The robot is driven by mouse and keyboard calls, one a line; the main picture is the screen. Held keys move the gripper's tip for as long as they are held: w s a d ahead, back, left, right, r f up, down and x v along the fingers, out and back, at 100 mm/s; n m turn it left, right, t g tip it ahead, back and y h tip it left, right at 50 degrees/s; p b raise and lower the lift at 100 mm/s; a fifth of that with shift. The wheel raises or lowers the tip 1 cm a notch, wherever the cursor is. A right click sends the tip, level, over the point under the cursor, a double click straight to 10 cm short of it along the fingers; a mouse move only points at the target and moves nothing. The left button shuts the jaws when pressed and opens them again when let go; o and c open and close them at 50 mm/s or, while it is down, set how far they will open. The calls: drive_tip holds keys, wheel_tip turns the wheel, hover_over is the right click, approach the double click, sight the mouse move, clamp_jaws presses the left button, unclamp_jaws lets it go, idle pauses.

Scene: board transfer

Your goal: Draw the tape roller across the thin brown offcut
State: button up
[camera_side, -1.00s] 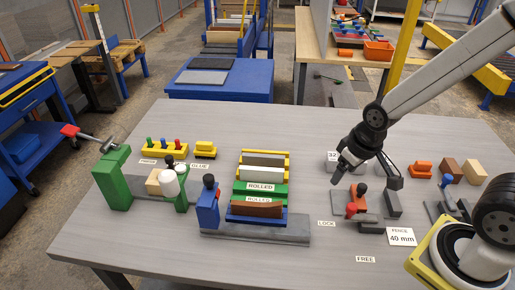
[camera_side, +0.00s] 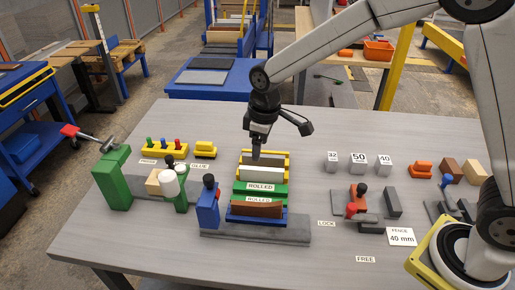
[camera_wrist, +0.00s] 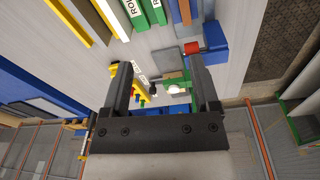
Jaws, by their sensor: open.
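A thin brown strip (camera_side: 257,209) lies in a blue holder (camera_side: 233,217) on a grey base, with a ROLLED label behind it. In the wrist view its end (camera_wrist: 185,12) shows near the top. My gripper (camera_side: 256,154) points down above the back of the yellow holder, behind the brown strip. In the wrist view my gripper (camera_wrist: 163,88) has its fingers wide apart with nothing held between them.
Green (camera_side: 262,187) and yellow (camera_side: 243,158) holders with boards stand in a row behind the strip. Numbered blocks (camera_side: 358,162) and a red-knobbed fixture (camera_side: 352,210) stand right. The front table is mostly clear.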

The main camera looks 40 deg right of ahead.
sight(207, 177)
drive_tip(key=w+a+n, duration=0.1)
drive_tip(key=w+a, duration=0.1)
drive_tip(key=a, duration=0.2)
drive_tip(key=w+a+n, duration=0.2)
drive_tip(key=a, duration=0.1)
drive_tip(key=w+a+n+g, duration=0.1)
drive_tip(key=w+a+n, duration=0.1)
drive_tip(key=a, duration=0.2)
drive_tip(key=shift+w+a+f, duration=0.2)
drive_tip(key=shift+w+a, duration=0.05)
drive_tip(key=shift+a, duration=0.05)
drive_tip(key=shift+f, duration=0.15)
drive_tip(key=shift+f, duration=3.75)
clamp_jaws()
